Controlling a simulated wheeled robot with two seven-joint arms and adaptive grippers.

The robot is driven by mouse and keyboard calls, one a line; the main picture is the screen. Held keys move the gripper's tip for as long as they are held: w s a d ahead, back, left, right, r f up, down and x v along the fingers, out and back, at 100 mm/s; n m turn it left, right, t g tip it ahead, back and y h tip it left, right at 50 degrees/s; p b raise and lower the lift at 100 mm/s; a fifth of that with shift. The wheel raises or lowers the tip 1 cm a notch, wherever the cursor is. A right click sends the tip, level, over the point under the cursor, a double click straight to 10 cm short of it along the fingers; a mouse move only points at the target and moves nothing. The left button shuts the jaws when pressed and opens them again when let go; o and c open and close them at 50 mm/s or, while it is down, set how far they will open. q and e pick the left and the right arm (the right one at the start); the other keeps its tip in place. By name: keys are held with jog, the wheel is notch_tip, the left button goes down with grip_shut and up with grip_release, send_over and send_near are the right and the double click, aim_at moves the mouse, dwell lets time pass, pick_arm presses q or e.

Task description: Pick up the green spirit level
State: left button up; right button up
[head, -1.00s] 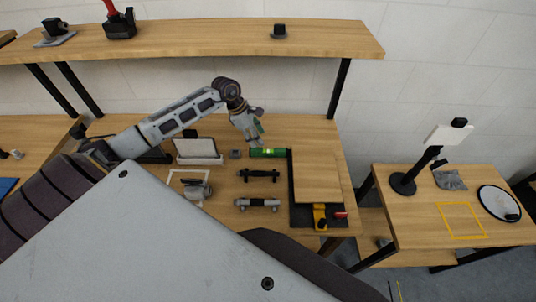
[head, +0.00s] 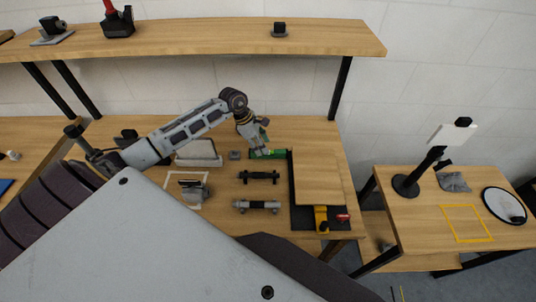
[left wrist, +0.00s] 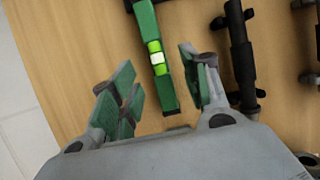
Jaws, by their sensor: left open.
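The green spirit level (head: 277,154) lies flat on the wooden workbench, near the left edge of a raised wooden board. In the left wrist view the spirit level (left wrist: 161,75) shows a bright yellow-green vial window and points lengthwise between my fingers. My left gripper (head: 262,148) is over it in the head view and covers part of it. In the left wrist view my left gripper (left wrist: 160,92) is open, with green-padded fingers on either side of the level's near end. I cannot tell whether the fingers touch it. My right gripper is not in view.
A black rail piece (head: 258,176) and a grey rail piece (head: 256,205) lie in front of the level. The raised board (head: 318,178) is to the right. A whitish tray (head: 198,152) and a small grey block (head: 234,155) are to the left. A shelf (head: 200,40) hangs behind.

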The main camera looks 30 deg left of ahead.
pick_arm(q)
jog(key=shift+f, duration=0.1)
jog(key=shift+w+d+f+b, duration=0.3)
jog(key=shift+d+f, duration=0.1)
jog(key=shift+f, duration=0.2)
jog(key=shift+w+d+f+b, duration=0.25)
jog(key=shift+w+d+f, duration=0.1)
jog(key=shift+f, duration=0.25)
jog(key=shift+b+x, duration=0.5)
jog(key=shift+x, duration=0.6)
grip_shut()
